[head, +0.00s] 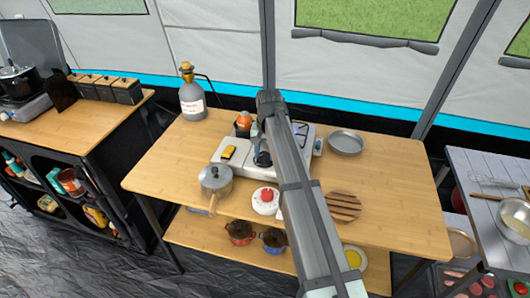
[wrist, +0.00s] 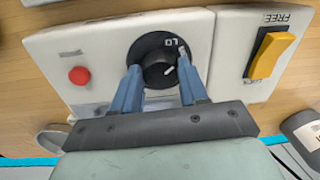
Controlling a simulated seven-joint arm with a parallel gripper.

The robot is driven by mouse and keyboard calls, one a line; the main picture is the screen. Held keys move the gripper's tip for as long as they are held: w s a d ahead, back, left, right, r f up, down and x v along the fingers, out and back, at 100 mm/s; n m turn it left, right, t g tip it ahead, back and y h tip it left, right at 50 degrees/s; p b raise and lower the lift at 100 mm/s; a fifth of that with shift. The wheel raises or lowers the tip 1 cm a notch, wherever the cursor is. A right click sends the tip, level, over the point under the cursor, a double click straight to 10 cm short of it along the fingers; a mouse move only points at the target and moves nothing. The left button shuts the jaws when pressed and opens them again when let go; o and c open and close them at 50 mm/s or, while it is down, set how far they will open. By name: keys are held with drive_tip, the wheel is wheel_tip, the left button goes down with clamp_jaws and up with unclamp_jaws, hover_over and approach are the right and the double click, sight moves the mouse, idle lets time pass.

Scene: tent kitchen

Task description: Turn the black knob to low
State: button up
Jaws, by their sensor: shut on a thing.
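The black knob (wrist: 160,72) sits on a round black dial on the front of the white stove panel (wrist: 220,60) in the wrist view. A short white mark shows on the knob, and the letters LO, seen upside down, stand on the dial just beyond it. My gripper (wrist: 159,66) has its two blue fingers on either side of the knob and is shut on it. In the head view the white stove (head: 232,150) is on the wooden table; my arm covers much of it, and the knob cannot be made out.
A yellow switch (wrist: 270,55) and a red button (wrist: 78,75) flank the knob. On the table (head: 165,165) are a gas bottle (head: 191,98), a lidded pot (head: 215,180), a red-and-white item (head: 266,200), a metal plate (head: 345,142) and a striped wooden board (head: 343,206).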

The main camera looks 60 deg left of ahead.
sight(267, 154)
drive_tip(key=shift+n, duration=2)
drive_tip(key=o, duration=1.1)
drive_tip(key=shift+c, duration=0.2)
wheel_tip(267, 154, up, 14)
drive_tip(key=shift+w, duration=0.4)
drive_tip(key=shift+d+f, duration=0.1)
